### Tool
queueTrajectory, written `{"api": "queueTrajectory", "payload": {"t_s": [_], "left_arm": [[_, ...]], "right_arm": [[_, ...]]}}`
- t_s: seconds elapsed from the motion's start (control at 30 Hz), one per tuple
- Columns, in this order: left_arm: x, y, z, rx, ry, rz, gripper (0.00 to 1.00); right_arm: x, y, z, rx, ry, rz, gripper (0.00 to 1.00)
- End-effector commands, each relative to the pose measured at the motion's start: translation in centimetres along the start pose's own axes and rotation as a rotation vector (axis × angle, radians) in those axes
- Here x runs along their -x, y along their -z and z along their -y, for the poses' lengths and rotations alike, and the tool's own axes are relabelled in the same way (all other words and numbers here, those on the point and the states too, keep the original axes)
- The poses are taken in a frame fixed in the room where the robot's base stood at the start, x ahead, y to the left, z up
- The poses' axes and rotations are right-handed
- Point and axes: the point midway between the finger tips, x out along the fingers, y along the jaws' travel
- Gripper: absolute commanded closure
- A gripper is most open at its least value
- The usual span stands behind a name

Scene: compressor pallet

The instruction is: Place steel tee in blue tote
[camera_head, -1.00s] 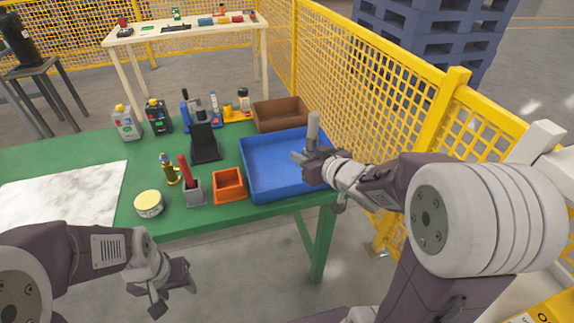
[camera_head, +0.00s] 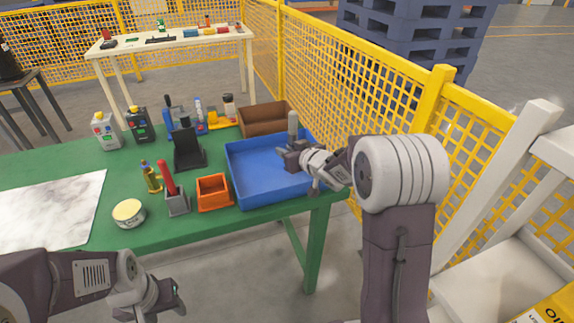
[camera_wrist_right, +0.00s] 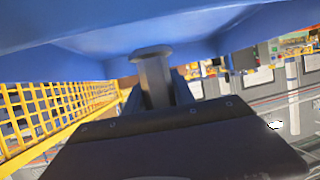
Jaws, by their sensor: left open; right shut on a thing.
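The blue tote (camera_head: 250,190) stands on the right end of the green table. My right gripper (camera_head: 284,152) is over the right part of the tote, shut on the grey steel tee (camera_head: 293,122), which stands up above the jaws. The tee (camera_wrist_right: 154,78) also shows in the right wrist view, with the blue tote (camera_wrist_right: 90,35) close by. The gripper hides the tee's lower part, and I cannot tell whether it touches the tote floor. My left gripper (camera_head: 165,308) is open and empty in front of the table, at the bottom of the head view.
An orange bin (camera_head: 213,194) and a grey holder with a red-handled tool (camera_head: 176,202) stand left of the tote. A brown tray (camera_head: 266,117) is behind it. A yellow mesh fence (camera_head: 385,110) runs close along the right side. Several bottles stand at the back.

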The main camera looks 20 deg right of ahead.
Motion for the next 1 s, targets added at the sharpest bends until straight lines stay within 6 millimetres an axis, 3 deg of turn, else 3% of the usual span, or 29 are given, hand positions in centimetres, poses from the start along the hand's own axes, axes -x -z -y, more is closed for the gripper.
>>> {"api": "queueTrajectory", "payload": {"t_s": [0.17, 0.43, 0.77, 0.8, 0.87, 1.0], "left_arm": [[-0.1, 0.0, 0.0, 0.000, 0.000, 0.000, 0.50], [-2.5, -0.3, 0.1, 0.000, 0.000, 0.000, 0.50], [-2.5, -0.2, 0.1, 0.000, 0.000, 0.000, 0.50], [-2.5, -0.3, 0.1, 0.000, 0.000, 0.000, 0.50], [-2.4, -0.2, 0.1, 0.000, 0.000, 0.000, 0.50], [-2.4, -0.2, 0.1, 0.000, 0.000, 0.000, 0.50]], "right_arm": [[-0.6, 0.0, -0.1, 0.000, 0.000, -0.002, 1.00], [-2.1, -3.9, -0.1, 0.000, 0.001, -0.002, 1.00], [-2.1, -4.0, -0.1, 0.001, 0.000, -0.002, 1.00], [-2.1, -4.1, -0.1, 0.001, 0.000, 0.000, 0.67], [-2.1, -4.0, -0.1, 0.001, 0.000, 0.000, 0.50], [-2.1, -4.0, -0.1, 0.001, 0.000, 0.000, 0.48]]}}
